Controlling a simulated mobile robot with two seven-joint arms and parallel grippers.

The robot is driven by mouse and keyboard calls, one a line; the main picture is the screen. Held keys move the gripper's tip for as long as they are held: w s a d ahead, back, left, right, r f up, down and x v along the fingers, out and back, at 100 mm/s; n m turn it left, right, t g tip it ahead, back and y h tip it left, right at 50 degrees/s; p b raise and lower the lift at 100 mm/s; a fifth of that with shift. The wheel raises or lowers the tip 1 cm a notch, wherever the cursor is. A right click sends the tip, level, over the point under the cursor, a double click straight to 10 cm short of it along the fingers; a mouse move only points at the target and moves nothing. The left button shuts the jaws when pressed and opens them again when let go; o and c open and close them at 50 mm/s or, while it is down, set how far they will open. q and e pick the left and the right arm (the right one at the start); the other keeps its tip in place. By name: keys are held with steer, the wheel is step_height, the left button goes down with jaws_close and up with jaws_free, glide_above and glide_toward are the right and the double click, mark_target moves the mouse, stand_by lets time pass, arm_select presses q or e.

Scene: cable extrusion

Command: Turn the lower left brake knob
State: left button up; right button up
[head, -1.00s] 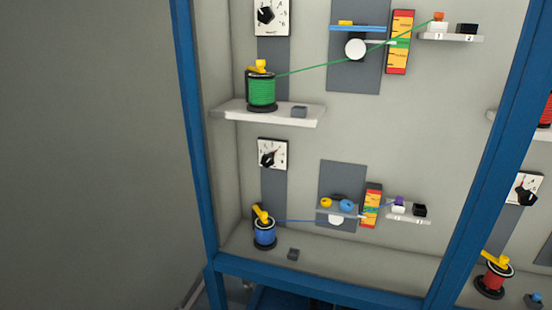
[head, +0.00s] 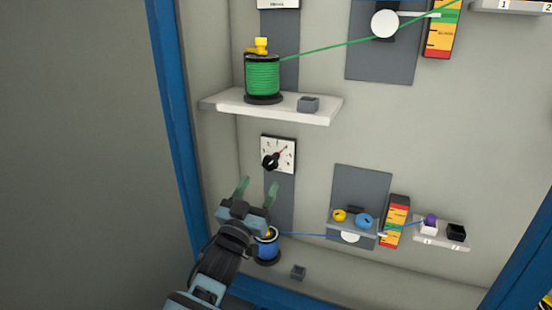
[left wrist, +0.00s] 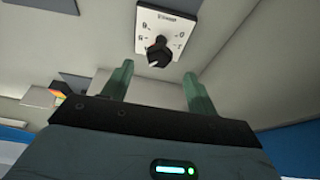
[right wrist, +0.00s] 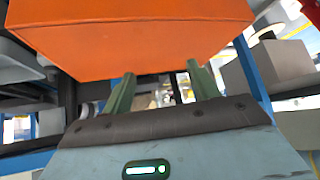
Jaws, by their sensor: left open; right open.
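My right gripper (right wrist: 160,78) is open and shows only in the right wrist view.
A shelf (head: 222,104) with a green cable spool (head: 262,77) juts out above the dial. The blue cabinet frame (head: 172,110) stands at the left. A small grey block (head: 298,272) lies below. An orange box (right wrist: 135,35) is close to my right gripper.

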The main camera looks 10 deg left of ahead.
mark_target(269, 163)
steer(key=shift+w+r, duration=0.1)
arm_select(q)
steer(key=shift+w+d+r, duration=0.15)
steer(key=shift+w+r, duration=0.4)
steer(key=shift+r, duration=0.3)
steer(key=shift+x, duration=3.45)
arm_select(e)
steer(key=shift+s+d+f, duration=0.1)
steer(key=shift+s+f, duration=0.1)
steer(key=shift+s, duration=0.05)
arm_select(q)
steer(key=c, duration=0.9)
arm_select(e)
steer(key=shift+w+r, duration=0.1)
steer(key=shift+r, duration=0.1)
